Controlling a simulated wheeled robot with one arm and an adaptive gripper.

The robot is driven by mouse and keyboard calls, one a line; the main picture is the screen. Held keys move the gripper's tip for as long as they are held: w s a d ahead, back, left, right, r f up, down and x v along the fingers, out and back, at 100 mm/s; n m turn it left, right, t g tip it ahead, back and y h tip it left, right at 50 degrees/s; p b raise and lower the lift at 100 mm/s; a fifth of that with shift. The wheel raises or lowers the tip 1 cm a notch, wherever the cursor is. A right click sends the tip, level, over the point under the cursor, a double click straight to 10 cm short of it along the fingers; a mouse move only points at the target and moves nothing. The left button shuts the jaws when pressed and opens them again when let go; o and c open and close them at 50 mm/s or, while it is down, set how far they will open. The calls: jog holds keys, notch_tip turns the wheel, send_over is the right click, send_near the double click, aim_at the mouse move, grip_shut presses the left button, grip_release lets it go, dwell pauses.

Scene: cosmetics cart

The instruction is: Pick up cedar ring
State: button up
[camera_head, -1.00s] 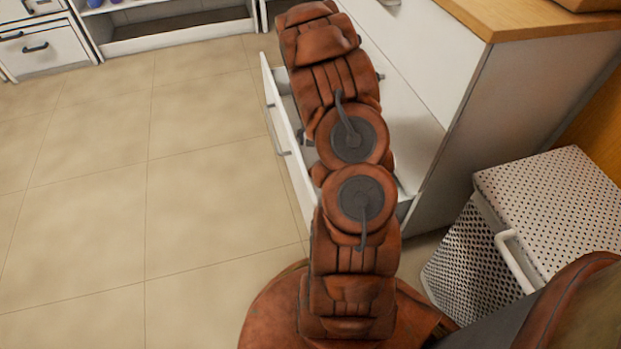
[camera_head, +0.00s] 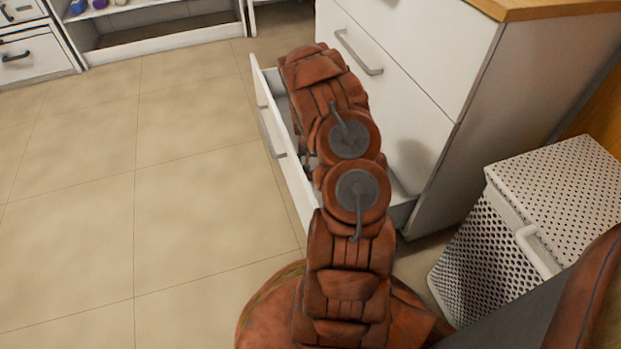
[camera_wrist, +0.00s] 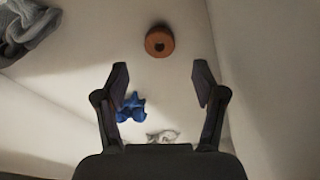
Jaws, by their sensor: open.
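The cedar ring (camera_wrist: 159,41) is a small brown round piece with a dark hole. In the wrist view it lies on the pale drawer floor (camera_wrist: 185,95), beyond my fingertips and roughly centred between them. My gripper (camera_wrist: 160,82) is open and empty, its two dark fingers spread apart and not touching the ring. In the head view my arm reaches into the open white drawer (camera_head: 285,165). The ring and the gripper are hidden there behind the arm.
A blue object (camera_wrist: 130,107) lies near the left finger, and a pale crumpled object (camera_wrist: 162,136) lies nearer the gripper base. Grey cloth (camera_wrist: 30,30) fills the upper left. Drawer walls rise on both sides. A perforated white bin (camera_head: 555,200) stands right of my arm.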

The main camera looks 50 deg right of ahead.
jog(key=shift+w+d+f+b, duration=0.2)
jog(key=shift+f+b, duration=0.45)
jog(key=shift+f, duration=0.95)
jog(key=shift+w+d+f+b, duration=0.15)
jog(key=shift+f+b, duration=0.45)
jog(key=shift+f, duration=0.95)
jog(key=shift+s, duration=0.1)
jog(key=c, duration=0.9)
jog(key=shift+r, duration=0.1)
jog(key=shift+r, duration=0.1)
notch_tip(320, 180, up, 18)
jog(key=p, duration=0.6)
jog(key=shift+p, duration=0.35)
